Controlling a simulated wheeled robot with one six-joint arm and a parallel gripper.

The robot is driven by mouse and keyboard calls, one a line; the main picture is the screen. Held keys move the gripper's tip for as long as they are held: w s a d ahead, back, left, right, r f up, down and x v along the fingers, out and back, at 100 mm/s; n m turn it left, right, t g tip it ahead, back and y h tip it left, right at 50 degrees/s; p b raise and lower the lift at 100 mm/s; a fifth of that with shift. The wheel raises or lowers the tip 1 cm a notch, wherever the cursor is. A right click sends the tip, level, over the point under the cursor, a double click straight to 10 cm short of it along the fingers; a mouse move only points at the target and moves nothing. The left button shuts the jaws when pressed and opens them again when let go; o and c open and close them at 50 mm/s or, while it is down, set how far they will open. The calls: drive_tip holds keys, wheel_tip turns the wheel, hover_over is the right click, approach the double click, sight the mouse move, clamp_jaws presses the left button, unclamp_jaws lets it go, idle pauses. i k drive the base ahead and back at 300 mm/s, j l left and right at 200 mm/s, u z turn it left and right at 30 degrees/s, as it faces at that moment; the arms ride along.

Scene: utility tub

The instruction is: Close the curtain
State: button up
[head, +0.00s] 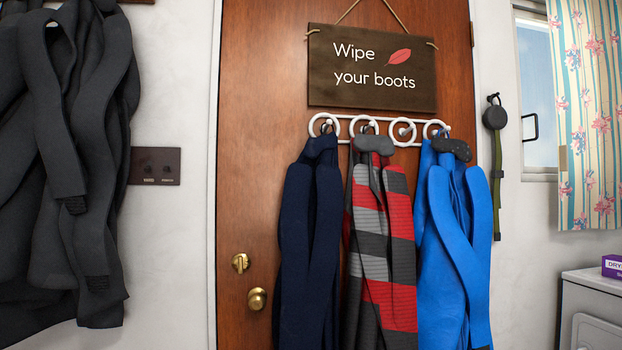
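A floral curtain (590,115) with blue and yellow stripes and pink flowers hangs at the right edge of the head view. Its right side runs out of the picture. It covers the right part of a window (537,92), and a strip of bare glass with a dark handle shows to the left of it. My gripper is not in view.
A wooden door (250,160) fills the middle, with a sign (372,90) and coats on white hooks (405,132). A white appliance (592,290) with a purple box (612,266) stands below the curtain. Dark garments (60,150) hang at left.

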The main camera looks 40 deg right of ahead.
sight(585, 36)
drive_tip(key=k+z, duration=0.1)
drive_tip(key=z, duration=0.35)
drive_tip(key=l+z, duration=0.1)
drive_tip(key=z, duration=0.35)
drive_tip(key=k+l+z, duration=0.15)
drive_tip(key=z, duration=0.3)
drive_tip(key=l+z, duration=0.1)
drive_tip(key=z, duration=0.35)
drive_tip(key=k+l+z, duration=0.1)
drive_tip(key=z, duration=0.4)
drive_tip(key=j+z, duration=0.1)
drive_tip(key=z, duration=0.2)
